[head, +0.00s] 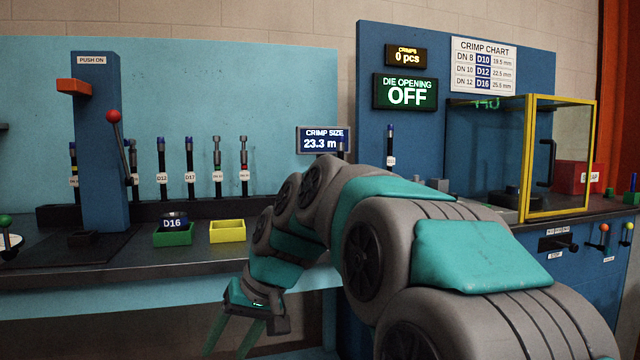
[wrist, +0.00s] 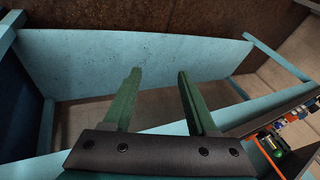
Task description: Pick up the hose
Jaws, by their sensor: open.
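I cannot make out a hose for certain in either view. Several dark upright rods with coloured or metal tips and white tags (head: 190,168) stand in a rack at the back of the bench; I cannot tell whether any is a hose. My gripper (head: 228,345) hangs below and in front of the bench's front edge, fingers pointing down, at the bottom of the head view. In the wrist view my gripper (wrist: 158,74) shows two green fingers spread apart with nothing between them. Its fingers face a light-blue panel (wrist: 150,62).
The bench (head: 70,272) holds a blue column (head: 102,150) with a red-knobbed lever (head: 114,117), a green tray (head: 172,238) with a D16 ring (head: 173,221), and a yellow tray (head: 227,231). A yellow-framed guard (head: 528,160) stands right. My arm hides the bench's middle.

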